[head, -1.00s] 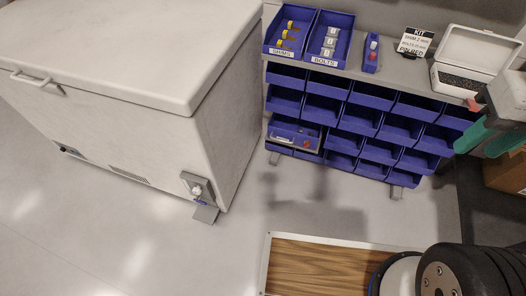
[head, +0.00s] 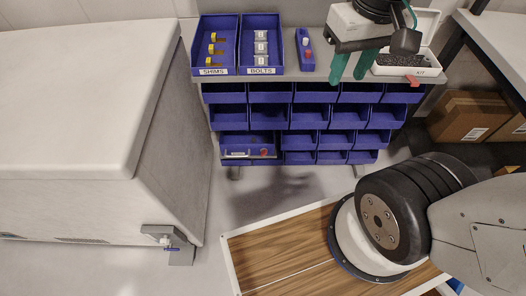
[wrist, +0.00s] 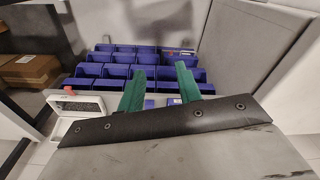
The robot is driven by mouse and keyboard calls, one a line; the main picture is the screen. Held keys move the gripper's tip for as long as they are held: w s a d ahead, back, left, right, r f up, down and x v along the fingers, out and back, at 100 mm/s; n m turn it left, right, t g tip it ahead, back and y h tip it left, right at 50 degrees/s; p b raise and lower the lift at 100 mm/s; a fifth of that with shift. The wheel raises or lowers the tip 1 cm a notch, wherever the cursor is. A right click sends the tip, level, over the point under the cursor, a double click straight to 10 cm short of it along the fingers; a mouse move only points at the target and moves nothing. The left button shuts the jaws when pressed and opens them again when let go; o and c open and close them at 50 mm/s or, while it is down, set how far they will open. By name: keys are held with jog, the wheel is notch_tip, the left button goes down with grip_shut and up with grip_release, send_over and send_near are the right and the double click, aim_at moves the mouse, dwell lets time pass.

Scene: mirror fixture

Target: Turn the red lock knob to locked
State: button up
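A small red knob (head: 264,152) sits on the front of a blue drawer (head: 238,142) at the left of the bin rack, beside a pale handle bar. Its turn position is too small to read. My gripper (head: 350,77) is above the rack's top shelf, to the right of and higher than the drawer, apart from the knob. Its two green fingers are spread, with nothing between them; they also show in the wrist view (wrist: 160,70). In that view the drawer (wrist: 180,53) lies far off at the right; the knob is not clear.
The shelf holds a shims bin (head: 215,42), a bolts bin (head: 260,42), a blue block with red and white pegs (head: 306,50) and an open white kit box (head: 408,68). A large white chest (head: 80,100) stands left; a wood-topped board (head: 285,255) is in front.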

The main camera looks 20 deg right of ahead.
jog(key=w+a+f, duration=0.1)
jog(key=w+f, duration=0.4)
jog(key=w, duration=0.4)
jog(key=m+t, duration=0.4)
jog(key=m, duration=0.1)
send_over(264, 153)
jog(key=s+a, duration=0.3)
jog(key=s, duration=0.1)
notch_tip(264, 153, down, 60)
jog(key=s+d+f+m+t+h, duration=0.1)
jog(key=s+f+m+t, duration=0.1)
jog(key=f+t, duration=0.35)
jog(key=s+d+f+m+t, duration=0.1)
jog(key=s+d+f+t, duration=0.1)
jog(key=f+t, duration=0.3)
jog(key=w+f+g, duration=0.1)
jog(key=w+f, duration=0.1)
jog(key=w, duration=0.4)
jog(key=shift+w+f, duration=0.35)
jog(key=shift+w, duration=0.05)
jog(key=shift+d, duration=0.1)
